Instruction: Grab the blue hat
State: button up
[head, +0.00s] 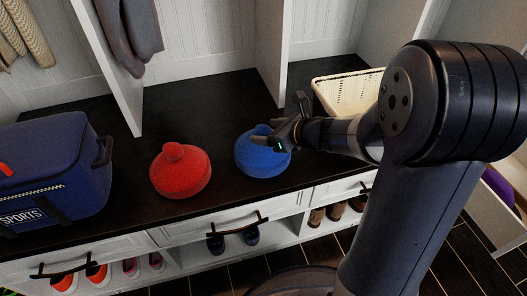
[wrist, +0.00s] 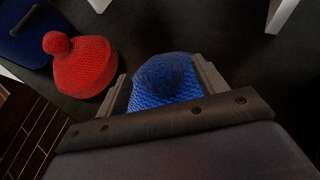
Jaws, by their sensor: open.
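The blue hat (head: 262,155) is a knitted hat with a pompom and sits on the dark bench top (head: 221,113). In the wrist view the blue hat (wrist: 160,84) lies between the two fingers of my gripper (wrist: 162,84). The fingers are apart, one on each side of the hat, and I cannot tell whether they touch it. In the head view my gripper (head: 287,132) is at the hat's upper right and covers part of it. The lower part of the hat is hidden by the gripper body in the wrist view.
A red knitted hat (head: 181,172) sits left of the blue one. A blue sports bag (head: 52,170) stands at the far left. A cream basket (head: 345,93) stands behind my arm at the right. White upright dividers (head: 271,50) rise behind. Drawers and shoes are below the bench.

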jog(key=shift+x, duration=1.2)
jog(key=c, duration=1.3)
